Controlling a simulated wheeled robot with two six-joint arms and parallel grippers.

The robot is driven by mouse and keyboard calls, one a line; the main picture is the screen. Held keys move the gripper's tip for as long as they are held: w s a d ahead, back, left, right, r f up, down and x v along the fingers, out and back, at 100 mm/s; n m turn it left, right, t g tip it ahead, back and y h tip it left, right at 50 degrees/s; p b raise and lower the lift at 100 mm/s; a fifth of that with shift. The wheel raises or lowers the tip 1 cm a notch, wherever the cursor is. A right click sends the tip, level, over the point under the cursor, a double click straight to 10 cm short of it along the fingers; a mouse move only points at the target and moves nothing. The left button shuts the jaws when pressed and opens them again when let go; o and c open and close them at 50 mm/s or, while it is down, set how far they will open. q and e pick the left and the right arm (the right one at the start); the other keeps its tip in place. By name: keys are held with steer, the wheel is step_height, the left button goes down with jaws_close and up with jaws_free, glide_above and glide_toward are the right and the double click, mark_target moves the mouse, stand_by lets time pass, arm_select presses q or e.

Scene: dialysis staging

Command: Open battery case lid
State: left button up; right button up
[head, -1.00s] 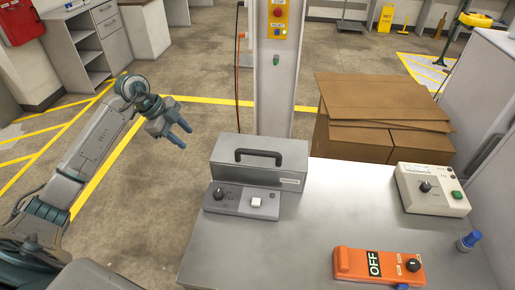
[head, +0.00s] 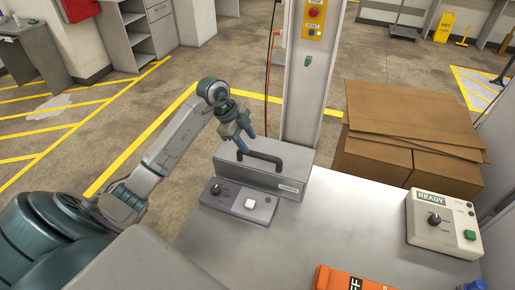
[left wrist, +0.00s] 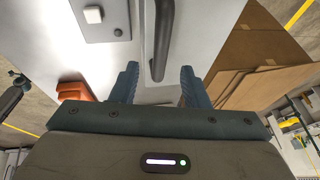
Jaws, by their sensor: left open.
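The battery case is a grey box (head: 290,187) with a black handle (head: 268,155) on its lid, at the back left of the table. The lid appears closed. My left gripper (head: 246,142) is open at the left part of the handle. In the left wrist view, the handle (left wrist: 159,50) reaches down between the two blue fingers of the left gripper (left wrist: 159,78), with gaps on both sides. I cannot tell exactly how deep the fingers reach. My right gripper does not show.
A grey switch panel (head: 262,210) with a knob and white button lies before the case. A READY box (head: 447,240) stands at right, an orange OFF box (head: 335,280) at front. A column (head: 305,100) and cardboard boxes (head: 405,160) stand behind. The table's middle (head: 340,220) is clear.

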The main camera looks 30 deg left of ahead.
mark_target(257, 153)
arm_select(q)
steer(key=p+x, duration=0.1)
steer(key=x, duration=0.2)
steer(key=shift+d, duration=0.15)
steer(key=shift+x, duration=1.25)
steer(key=shift+w+d+f, duration=0.15)
steer(key=shift+f, duration=0.15)
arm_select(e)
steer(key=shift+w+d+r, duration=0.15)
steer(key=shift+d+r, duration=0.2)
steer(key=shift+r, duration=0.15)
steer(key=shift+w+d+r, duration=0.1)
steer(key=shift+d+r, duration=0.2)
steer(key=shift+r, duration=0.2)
arm_select(q)
steer(key=shift+c, duration=0.3)
